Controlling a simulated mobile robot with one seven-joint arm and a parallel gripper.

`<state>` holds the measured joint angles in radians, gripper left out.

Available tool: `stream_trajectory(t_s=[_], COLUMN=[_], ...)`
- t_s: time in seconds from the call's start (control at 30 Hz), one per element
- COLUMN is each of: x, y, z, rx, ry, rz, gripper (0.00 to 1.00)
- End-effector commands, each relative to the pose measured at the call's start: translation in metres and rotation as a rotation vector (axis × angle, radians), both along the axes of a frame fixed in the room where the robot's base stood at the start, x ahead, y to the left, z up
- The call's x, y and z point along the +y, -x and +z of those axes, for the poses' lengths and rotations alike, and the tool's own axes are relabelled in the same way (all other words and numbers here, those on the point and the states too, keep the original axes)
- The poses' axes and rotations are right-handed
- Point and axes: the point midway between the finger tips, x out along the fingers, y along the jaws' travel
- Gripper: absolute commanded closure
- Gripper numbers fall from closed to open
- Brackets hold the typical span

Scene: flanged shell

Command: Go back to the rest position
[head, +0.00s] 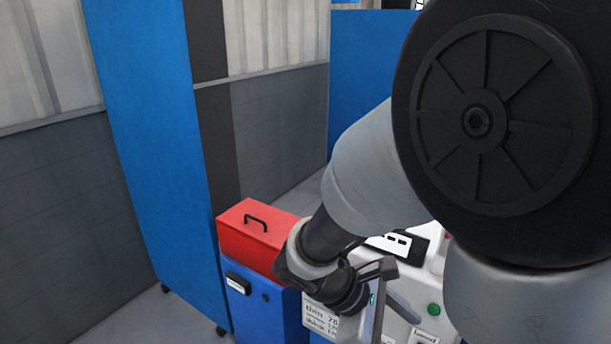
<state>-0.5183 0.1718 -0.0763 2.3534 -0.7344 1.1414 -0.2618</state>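My arm fills the right of the head view, with a large round black joint cover close to the camera. It reaches down to the lower middle, where my gripper (376,290) is seen partly, side on, behind and beside the dark wrist. Its fingertips cannot be made out, so I cannot tell whether it is open or shut or holds anything. It appears in front of a white machine (402,329) with a green button, a black panel and a printed label. My arm hides much of that machine. I cannot tell whether the gripper touches it.
A red toolbox (250,238) with a black handle sits on a blue cabinet (262,312), left of my wrist. A tall blue partition (160,150) on casters stands further left. Another blue panel (360,75) stands behind my arm. Grey floor (120,322) is clear at lower left.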

Motion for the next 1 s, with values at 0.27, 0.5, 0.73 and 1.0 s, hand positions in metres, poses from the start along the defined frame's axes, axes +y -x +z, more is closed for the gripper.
stream_trajectory(t_s=[0.27,0.5,0.73,1.0], x=[0.011,0.026,0.031,0.032], y=[0.033,0.041,0.043,0.043], z=[0.089,0.158,0.182,0.182], rx=[-0.450,-0.778,-0.888,-0.888], ry=[-0.499,-0.829,-0.942,-0.944], rz=[-0.560,-0.880,-0.973,-0.975], gripper=[0.39,0.39,0.39,0.39])
